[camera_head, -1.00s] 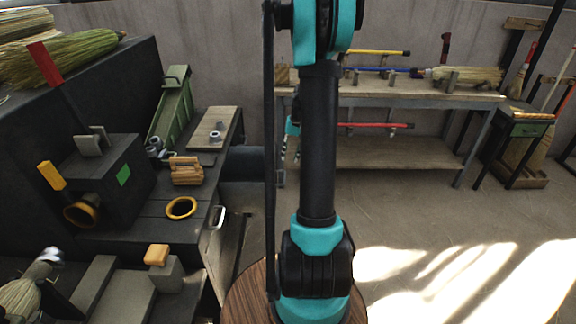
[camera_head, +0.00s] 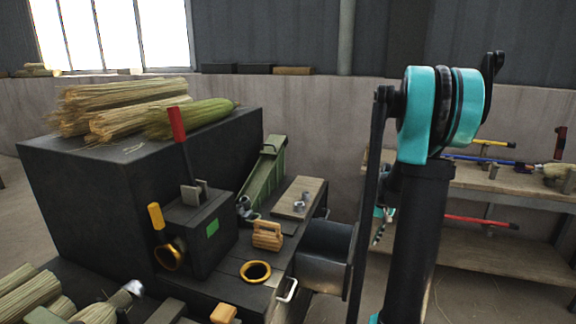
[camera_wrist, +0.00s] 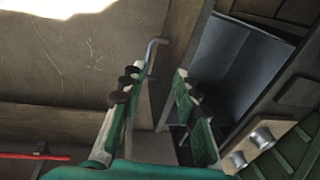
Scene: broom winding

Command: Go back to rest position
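My gripper (camera_wrist: 157,85) shows in the wrist view with its two green and white fingers apart and nothing visible between them. In the head view, part of my gripper (camera_head: 383,214) shows beyond my arm, in front of the back shelf, and is mostly hidden by my arm links. My arm stands upright in the right half of the head view, its teal elbow joint at the top. No held object is visible.
A dark workbench (camera_head: 238,291) with a yellow ring (camera_head: 255,271), a wooden block (camera_head: 267,235) and a red-handled machine (camera_head: 205,228) stands left of my arm. Straw bundles (camera_head: 120,105) lie behind. A shelf (camera_head: 500,184) with broom handles is at the right.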

